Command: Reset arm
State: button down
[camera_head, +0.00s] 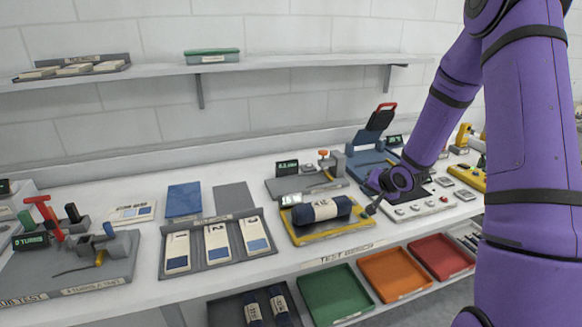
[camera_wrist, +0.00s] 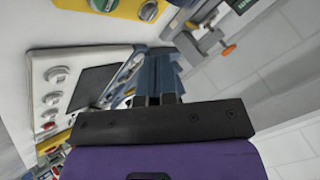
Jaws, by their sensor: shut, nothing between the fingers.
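My purple arm comes in from the right in the head view and bends down over the bench. My gripper (camera_head: 370,211) is at its end, just right of a dark rolled bundle (camera_head: 343,206) with a white label, which lies on a yellow tray (camera_head: 310,238). The gripper is shut and empty. In the wrist view, the short fingers of my gripper (camera_wrist: 158,99) show in front of the dark palm. A blue stand (camera_wrist: 157,68) shows beyond them; I cannot tell the distance. Whether the fingertips touch anything is hidden.
A white control panel (camera_head: 425,207) with knobs lies right of the gripper. A blue device with a raised black lid (camera_head: 380,120) stands behind it. Orange (camera_head: 393,272), green (camera_head: 335,294) and red (camera_head: 434,260) bins sit below. A wall shelf (camera_head: 160,74) runs above the bench.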

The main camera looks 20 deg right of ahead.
jog(key=shift+r, duration=0.1)
jog(key=s+a+r+n+g+h, duration=0.1)
jog(key=s+a+r, duration=0.1)
jog(key=s+r, duration=0.35)
jog(key=s+a+r+n+h, duration=0.1)
jog(key=s+a+r, duration=0.1)
jog(key=r, duration=0.6)
jog(key=s+a+r+n+g+h, duration=0.1)
jog(key=s+a+r+h, duration=0.15)
jog(key=r, duration=0.45)
jog(key=s+a+r+n+y, duration=0.1)
jog(key=s+a+r, duration=0.1)
jog(key=s, duration=0.6)
jog(key=s+a+r+n+g+y, duration=0.1)
jog(key=s+a+r+n, duration=0.1)
jog(key=s, duration=0.6)
jog(key=s+a+r+n+g+y, duration=0.1)
jog(key=s+a+r, duration=0.3)
jog(key=s, duration=0.4)
jog(key=shift+s+a+r, duration=0.15)
jog(key=shift+a+r, duration=0.1)
jog(key=shift+a, duration=0.5)
